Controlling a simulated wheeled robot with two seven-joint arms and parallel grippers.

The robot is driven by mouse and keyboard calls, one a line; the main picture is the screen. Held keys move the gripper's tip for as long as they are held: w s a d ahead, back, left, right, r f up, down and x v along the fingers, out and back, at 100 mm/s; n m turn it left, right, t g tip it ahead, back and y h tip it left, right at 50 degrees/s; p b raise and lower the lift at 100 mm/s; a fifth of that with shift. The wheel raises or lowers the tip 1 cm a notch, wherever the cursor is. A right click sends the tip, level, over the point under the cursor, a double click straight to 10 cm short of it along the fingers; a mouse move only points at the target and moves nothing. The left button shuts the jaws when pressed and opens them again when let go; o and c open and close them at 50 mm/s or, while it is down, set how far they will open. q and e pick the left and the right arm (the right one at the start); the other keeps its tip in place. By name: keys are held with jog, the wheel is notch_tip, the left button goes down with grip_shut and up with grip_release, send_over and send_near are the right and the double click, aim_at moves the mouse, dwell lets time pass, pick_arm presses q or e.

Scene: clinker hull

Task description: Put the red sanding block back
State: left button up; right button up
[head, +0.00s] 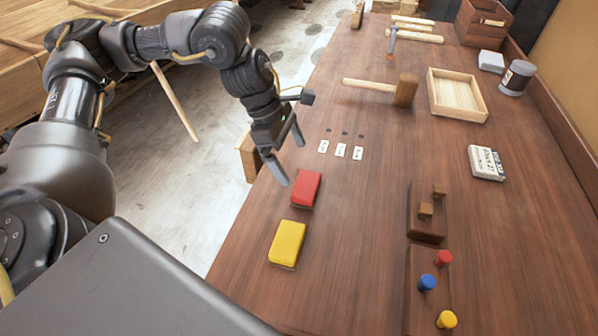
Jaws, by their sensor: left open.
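The red sanding block (306,188) lies flat on the brown wooden bench top, near its left edge. A yellow block (287,243) of similar shape lies just in front of it. My left gripper (292,163) is open and empty, pointing down just behind and to the left of the red block. Its near fingertip appears close to the block's left edge; I cannot tell whether they touch. My right gripper is out of view.
Three small white labels (340,151) with dark dots lie behind the red block. A mallet (404,90), an open wooden tray (484,117), a white-and-black box (486,163) and dark wooden blocks with coloured pegs (427,283) stand around. The middle of the bench is clear.

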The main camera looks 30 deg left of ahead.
pick_arm(q)
jog(key=v, duration=0.3)
dwell(0.5)
